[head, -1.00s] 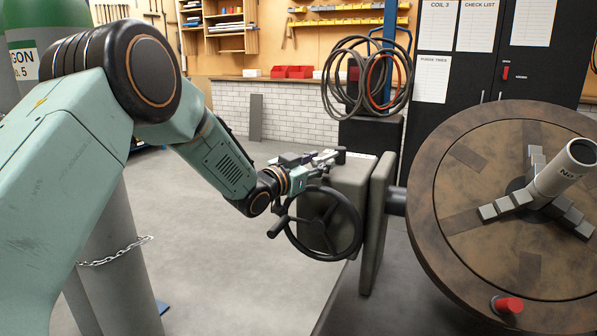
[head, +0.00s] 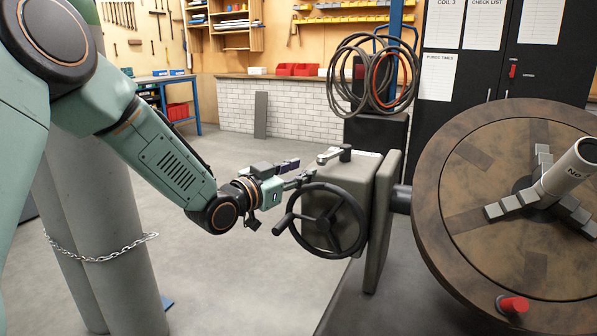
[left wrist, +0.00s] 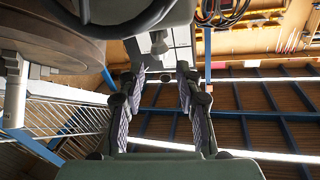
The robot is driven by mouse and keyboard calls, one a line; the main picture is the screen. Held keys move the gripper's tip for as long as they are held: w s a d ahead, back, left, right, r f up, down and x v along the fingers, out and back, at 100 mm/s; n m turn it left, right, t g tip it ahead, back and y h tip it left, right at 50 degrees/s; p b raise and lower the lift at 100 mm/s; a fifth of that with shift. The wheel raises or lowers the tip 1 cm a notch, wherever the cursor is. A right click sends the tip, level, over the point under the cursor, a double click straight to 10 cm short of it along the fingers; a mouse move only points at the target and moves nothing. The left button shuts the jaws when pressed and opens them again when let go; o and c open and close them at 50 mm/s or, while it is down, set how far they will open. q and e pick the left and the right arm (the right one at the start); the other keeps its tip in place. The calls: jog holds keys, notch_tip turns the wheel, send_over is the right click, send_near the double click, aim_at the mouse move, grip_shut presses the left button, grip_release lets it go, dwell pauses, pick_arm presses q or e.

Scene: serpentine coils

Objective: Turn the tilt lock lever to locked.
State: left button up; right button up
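The tilt lock lever (head: 331,156) is a short light-metal arm with a black knob, on top of the grey gearbox (head: 372,195). It lies roughly level there; I cannot read a locked mark. My left gripper (head: 303,172) is just left of the lever, beside the top of the black handwheel (head: 336,247), apart from the lever and empty. In the left wrist view its two fingers (left wrist: 160,105) stand apart with a clear gap. Beyond them a light metal part (left wrist: 160,42), probably the lever, shows near the gearbox. My right gripper is out of view.
The handwheel's crank handle (head: 283,224) sticks out towards the left below my gripper. A large round brown turntable (head: 450,240) with a red knob (head: 513,304) fills the right. Chained cylinders (head: 105,225) stand at left. The floor between is clear.

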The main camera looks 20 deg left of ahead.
aim_at(333, 174)
pick_arm(q)
jog(key=shift+d+m+p, duration=0.3)
jog(key=shift+m+p, duration=0.05)
jog(key=shift+m, duration=0.25)
jog(key=shift+c, duration=1.4)
jog(key=shift+d+m+y+p, duration=0.3)
jog(key=shift+d+m+p, duration=0.1)
jog(key=shift+m, duration=0.3)
jog(key=shift+c, duration=0.8)
jog(key=m, duration=0.1)
jog(key=d+m+p, duration=0.1)
jog(key=shift+m+y, duration=0.3)
jog(key=shift+m, duration=0.1)
grip_shut()
jog(key=w+d+m+y, duration=0.1)
jog(key=w+m, duration=0.1)
jog(key=m, duration=0.1)
jog(key=w+d+m+t+y+p, duration=0.1)
jog(key=w+m, duration=0.2)
jog(key=w+d+m+y+p, duration=0.1)
jog(key=w+m, duration=0.2)
jog(key=shift+f+m, duration=0.25)
jog(key=shift+m, duration=0.15)
